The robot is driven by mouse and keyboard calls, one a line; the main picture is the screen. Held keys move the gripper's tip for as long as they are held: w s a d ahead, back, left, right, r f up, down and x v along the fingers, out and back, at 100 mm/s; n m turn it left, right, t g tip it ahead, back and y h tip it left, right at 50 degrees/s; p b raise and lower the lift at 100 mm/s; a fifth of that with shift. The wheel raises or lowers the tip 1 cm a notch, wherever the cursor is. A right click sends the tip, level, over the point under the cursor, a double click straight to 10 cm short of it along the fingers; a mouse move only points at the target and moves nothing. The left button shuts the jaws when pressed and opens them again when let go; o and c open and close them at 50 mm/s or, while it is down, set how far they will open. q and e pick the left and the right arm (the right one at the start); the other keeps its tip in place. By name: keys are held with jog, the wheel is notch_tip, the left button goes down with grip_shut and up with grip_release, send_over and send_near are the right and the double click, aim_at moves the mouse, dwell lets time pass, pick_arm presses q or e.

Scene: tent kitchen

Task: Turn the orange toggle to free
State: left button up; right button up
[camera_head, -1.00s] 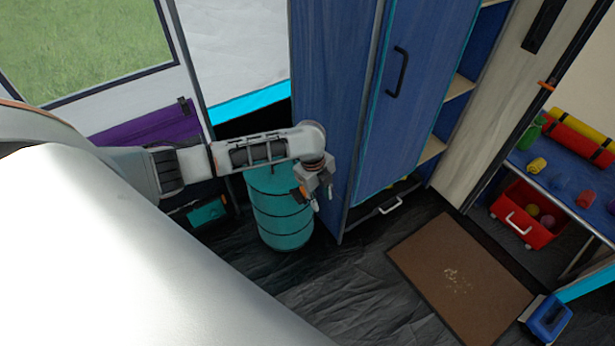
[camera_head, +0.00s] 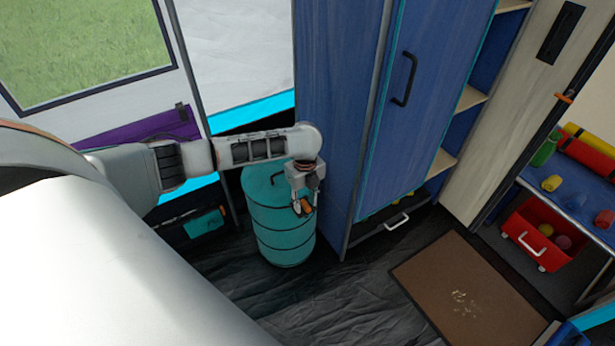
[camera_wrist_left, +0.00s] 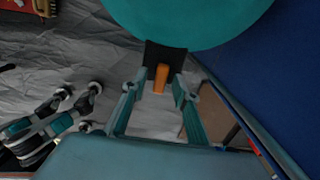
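The orange toggle (camera_head: 306,206) sits at the right side of the teal barrel (camera_head: 284,235). In the left wrist view the orange toggle (camera_wrist_left: 160,79) stands on a black plate (camera_wrist_left: 169,55) against the barrel (camera_wrist_left: 190,18). My left gripper (camera_head: 303,212) points down at it. In the wrist view its two fingers (camera_wrist_left: 157,84) are open, one on each side of the toggle, with a visible gap to it. The toggle is partly covered by the gripper in the head view. My right gripper is not in view.
A tall blue cabinet (camera_head: 422,100) stands close to the right of the barrel. A brown mat (camera_head: 465,290) lies on the dark floor. A red bin (camera_head: 537,235) is at the right. Another small orange piece (camera_head: 565,98) is on the door frame at upper right.

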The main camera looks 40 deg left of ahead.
pick_arm(q)
grip_shut()
